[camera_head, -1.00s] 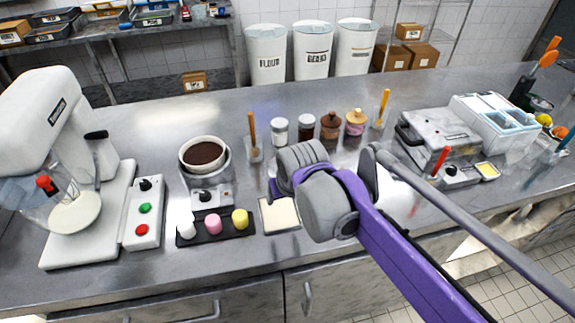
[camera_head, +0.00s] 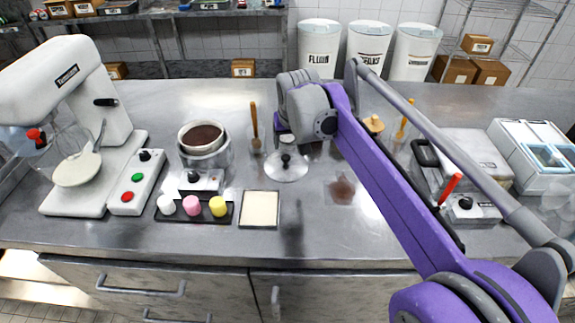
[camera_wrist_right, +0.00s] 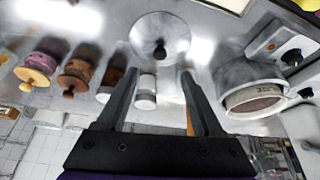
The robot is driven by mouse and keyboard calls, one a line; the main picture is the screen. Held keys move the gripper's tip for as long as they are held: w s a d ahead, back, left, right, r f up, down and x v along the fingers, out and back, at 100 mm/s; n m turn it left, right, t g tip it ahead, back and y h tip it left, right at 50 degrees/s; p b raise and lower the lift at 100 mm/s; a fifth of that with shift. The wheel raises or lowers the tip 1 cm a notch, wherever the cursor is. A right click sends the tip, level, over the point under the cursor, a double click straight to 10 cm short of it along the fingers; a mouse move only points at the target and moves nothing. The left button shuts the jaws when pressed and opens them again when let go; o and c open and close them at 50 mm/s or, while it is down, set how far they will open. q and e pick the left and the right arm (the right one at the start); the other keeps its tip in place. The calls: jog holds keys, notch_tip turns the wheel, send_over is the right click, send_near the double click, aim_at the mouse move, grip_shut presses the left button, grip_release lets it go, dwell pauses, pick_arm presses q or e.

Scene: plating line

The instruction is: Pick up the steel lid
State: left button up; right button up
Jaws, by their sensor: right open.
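The steel lid (camera_head: 287,166) is a round, shiny disc with a black knob, lying on the steel counter right of the bowl of dark brown contents. In the right wrist view the lid (camera_wrist_right: 175,32) lies beyond the fingertips, with its knob roughly in line with the gap between them. My right gripper (camera_wrist_right: 158,75) is open and empty, and apart from the lid. In the head view my right arm covers most of the gripper, which is just behind the lid. My left gripper is not in view.
Jars with wooden-knobbed lids (camera_wrist_right: 80,72) and a white-capped jar (camera_wrist_right: 146,92) stand close to the right gripper. A cream square pad (camera_head: 260,209) lies in front. A mixer (camera_head: 75,100) stands at left.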

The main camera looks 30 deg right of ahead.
aim_at(286, 157)
jog(key=x, duration=0.4)
jog(key=shift+w+f, duration=0.2)
jog(key=shift+w, duration=0.05)
jog(key=x, duration=0.6)
jog(key=shift+w+d+f+b, duration=0.1)
jog(key=shift+w+d+b, duration=0.1)
jog(key=shift+b, duration=0.1)
grip_shut()
